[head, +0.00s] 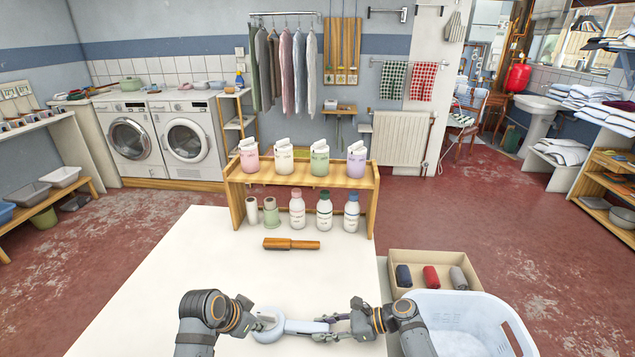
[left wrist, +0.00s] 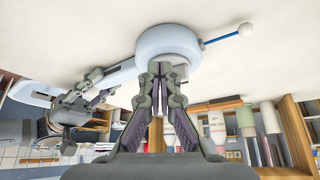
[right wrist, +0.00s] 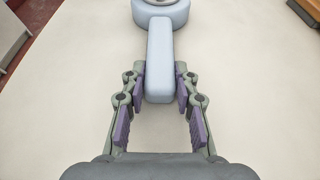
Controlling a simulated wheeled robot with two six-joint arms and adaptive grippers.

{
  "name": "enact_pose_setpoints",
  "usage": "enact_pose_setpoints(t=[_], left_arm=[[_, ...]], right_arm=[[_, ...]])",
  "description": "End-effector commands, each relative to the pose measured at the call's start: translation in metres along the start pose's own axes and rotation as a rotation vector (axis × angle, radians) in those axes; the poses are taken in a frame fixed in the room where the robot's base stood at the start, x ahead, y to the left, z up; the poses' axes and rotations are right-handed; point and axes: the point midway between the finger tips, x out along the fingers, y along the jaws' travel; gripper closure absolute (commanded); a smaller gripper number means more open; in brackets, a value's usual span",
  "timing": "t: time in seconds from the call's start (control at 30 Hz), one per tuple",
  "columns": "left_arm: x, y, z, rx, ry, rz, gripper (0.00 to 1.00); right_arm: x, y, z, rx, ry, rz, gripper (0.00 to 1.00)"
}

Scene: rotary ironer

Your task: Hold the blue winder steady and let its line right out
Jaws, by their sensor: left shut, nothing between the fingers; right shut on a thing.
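The pale blue winder (head: 300,326) lies at the near edge of the white table, its round drum to the left and its flat handle to the right. My right gripper (head: 325,328) is shut on the handle; the right wrist view shows the handle (right wrist: 159,75) between its fingers. My left gripper (head: 257,322) is beside the drum, fingers shut and empty. In the left wrist view, its fingertips (left wrist: 160,70) are close to the drum (left wrist: 167,42); I cannot tell whether they touch. A short blue line (left wrist: 220,38) runs from the drum to a white bead (left wrist: 245,29).
A wooden-handled brush (head: 291,244) lies farther back on the white table (head: 190,290). Behind it stands a wooden shelf (head: 300,172) with bottles and spools. An open box (head: 433,261) of rolled cloths and a white basket (head: 470,310) stand at the right.

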Motion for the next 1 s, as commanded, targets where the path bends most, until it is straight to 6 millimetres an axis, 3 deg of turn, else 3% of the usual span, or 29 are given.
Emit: enact_pose_setpoints(t=[0.67, 1.0], left_arm=[[-0.004, 0.003, 0.006, 0.000, 0.001, 0.000, 1.00], [-0.042, 0.002, -0.015, 0.001, 0.003, -0.001, 1.00]], right_arm=[[0.000, 0.000, 0.000, 0.000, 0.000, 0.000, 1.00], [0.000, 0.000, 0.000, 0.000, 0.000, 0.000, 1.00]])
